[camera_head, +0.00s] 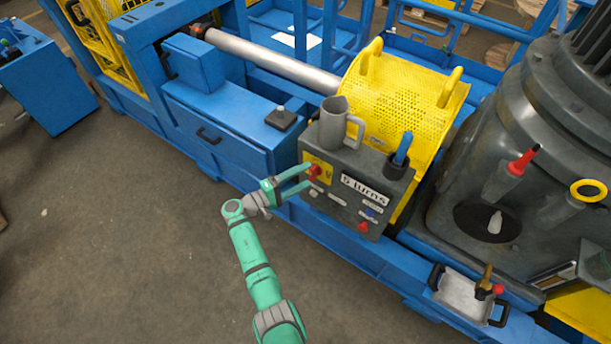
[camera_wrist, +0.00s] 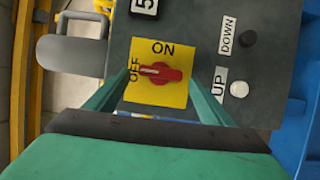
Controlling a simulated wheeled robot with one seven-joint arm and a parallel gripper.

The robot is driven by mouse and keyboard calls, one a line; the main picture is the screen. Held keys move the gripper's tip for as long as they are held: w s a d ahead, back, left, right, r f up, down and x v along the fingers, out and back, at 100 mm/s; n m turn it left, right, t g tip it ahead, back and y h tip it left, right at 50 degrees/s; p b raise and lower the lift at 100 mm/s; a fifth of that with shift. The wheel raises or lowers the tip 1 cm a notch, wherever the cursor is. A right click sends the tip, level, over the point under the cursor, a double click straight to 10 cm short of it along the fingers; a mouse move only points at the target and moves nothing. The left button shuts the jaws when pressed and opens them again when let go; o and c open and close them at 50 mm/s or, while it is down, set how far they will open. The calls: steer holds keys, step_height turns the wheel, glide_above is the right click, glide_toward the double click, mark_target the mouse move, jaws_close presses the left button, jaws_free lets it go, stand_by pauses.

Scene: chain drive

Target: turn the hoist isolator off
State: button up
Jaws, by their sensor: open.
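The hoist isolator is a red rotary knob (camera_head: 315,172) on a yellow plate, on the front of a grey control box (camera_head: 345,205). In the wrist view the knob (camera_wrist: 160,73) lies level, and its white mark points left toward the word OFF; ON is above it. My gripper (camera_head: 305,178) is open, its two green fingers reaching to the panel at the knob. In the wrist view the fingers (camera_wrist: 160,88) stand either side of the plate, with the knob between them. Whether they touch the knob cannot be told.
A grey jug (camera_head: 333,125) and a dark cup with a blue handle (camera_head: 400,155) stand on the box. A dark DOWN button (camera_wrist: 248,39) and white UP button (camera_wrist: 239,89) are beside the isolator. A yellow guard (camera_head: 400,95) is behind. Open floor (camera_head: 130,250) lies left.

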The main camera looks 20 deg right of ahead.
steer(key=v, duration=0.9)
steer(key=shift+s+a, duration=0.1)
